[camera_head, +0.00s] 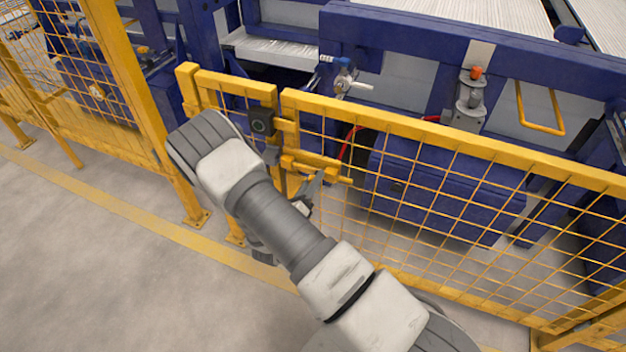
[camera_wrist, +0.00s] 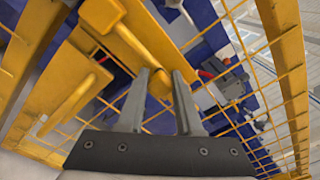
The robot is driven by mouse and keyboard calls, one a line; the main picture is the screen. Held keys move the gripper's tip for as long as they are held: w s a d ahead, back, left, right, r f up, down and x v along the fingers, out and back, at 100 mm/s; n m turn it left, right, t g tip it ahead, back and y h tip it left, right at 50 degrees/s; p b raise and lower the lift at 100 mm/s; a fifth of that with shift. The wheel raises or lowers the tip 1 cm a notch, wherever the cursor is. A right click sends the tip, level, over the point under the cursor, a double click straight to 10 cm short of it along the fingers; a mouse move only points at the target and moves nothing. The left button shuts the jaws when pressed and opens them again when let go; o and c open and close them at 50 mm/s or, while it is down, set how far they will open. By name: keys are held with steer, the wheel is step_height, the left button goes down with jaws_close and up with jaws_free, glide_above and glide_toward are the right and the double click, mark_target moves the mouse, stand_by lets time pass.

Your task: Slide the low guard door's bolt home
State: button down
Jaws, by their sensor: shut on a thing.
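The low guard door (camera_head: 420,135) is a yellow mesh panel that stands beside a yellow post (camera_head: 190,95). Its yellow bolt (camera_head: 318,163) lies level at the top left of the door, near the gap at the post. My gripper (camera_head: 316,181) reaches the bolt from the front, partly hidden by my arm. In the wrist view my gripper (camera_wrist: 162,76) has its two fingers on either side of the bolt's small yellow handle (camera_wrist: 160,84), shut on it. The bolt's bar (camera_wrist: 130,40) runs above the fingertips. How far the bolt reaches into its keeper is not clear.
Blue machinery (camera_head: 445,190) stands behind the mesh, with an orange-topped device (camera_head: 473,90). Another mesh fence (camera_head: 90,95) is at the left. The grey floor (camera_head: 90,255) in front is clear.

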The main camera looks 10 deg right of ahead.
mark_target(297, 166)
steer(key=shift+r, duration=0.1)
steer(key=w+a, duration=0.3)
steer(key=a, duration=0.2)
steer(key=shift+w+b, duration=0.3)
steer(key=shift+w, duration=0.05)
steer(key=c, duration=0.6)
jaws_free()
steer(key=shift+s, duration=0.1)
steer(key=p+v, duration=0.2)
steer(key=v, duration=1.5)
steer(key=shift+s+p, duration=0.1)
steer(key=shift+p, duration=0.3)
